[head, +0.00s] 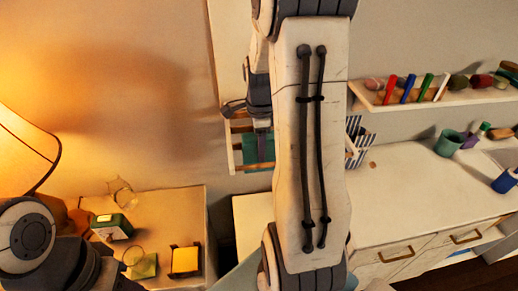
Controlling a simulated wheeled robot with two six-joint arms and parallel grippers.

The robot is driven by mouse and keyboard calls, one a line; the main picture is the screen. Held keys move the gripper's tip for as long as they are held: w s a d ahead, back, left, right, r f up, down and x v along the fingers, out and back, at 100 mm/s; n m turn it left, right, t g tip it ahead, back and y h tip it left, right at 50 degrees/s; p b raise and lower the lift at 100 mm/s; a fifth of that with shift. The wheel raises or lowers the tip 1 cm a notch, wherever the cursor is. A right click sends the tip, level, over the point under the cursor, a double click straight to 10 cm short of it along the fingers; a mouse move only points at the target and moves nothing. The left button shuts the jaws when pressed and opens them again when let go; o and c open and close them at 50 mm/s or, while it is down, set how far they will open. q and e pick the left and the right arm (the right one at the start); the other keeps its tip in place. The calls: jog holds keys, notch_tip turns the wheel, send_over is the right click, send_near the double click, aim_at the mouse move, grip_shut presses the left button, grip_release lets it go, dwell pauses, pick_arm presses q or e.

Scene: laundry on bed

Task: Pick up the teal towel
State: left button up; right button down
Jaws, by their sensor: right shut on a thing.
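A teal towel (256,150) shows as a small flat patch left of the big white arm link that crosses the middle of the head view. My right gripper (262,128) points down just above it, shut on the towel at its upper edge. Part of the towel is hidden behind my arm link. A pale wooden rack (236,150) stands at the towel; I cannot tell whether the towel touches it. Of my left arm only rounded links show at the lower left; its gripper is out of view.
A nightstand (180,210) at the left holds a green-and-white box (111,227) and a yellow block (185,260), with a lit lamp (22,150) beside it. A white dresser (400,195) with cups and a shelf (440,98) with pens are at the right.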

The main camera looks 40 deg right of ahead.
notch_tip(320, 180, up, 18)
jog(key=b, duration=0.1)
jog(key=shift+f+b, duration=0.2)
jog(key=shift+b, duration=0.1)
dwell(0.3)
notch_tip(320, 180, up, 15)
jog(key=p, duration=1.4)
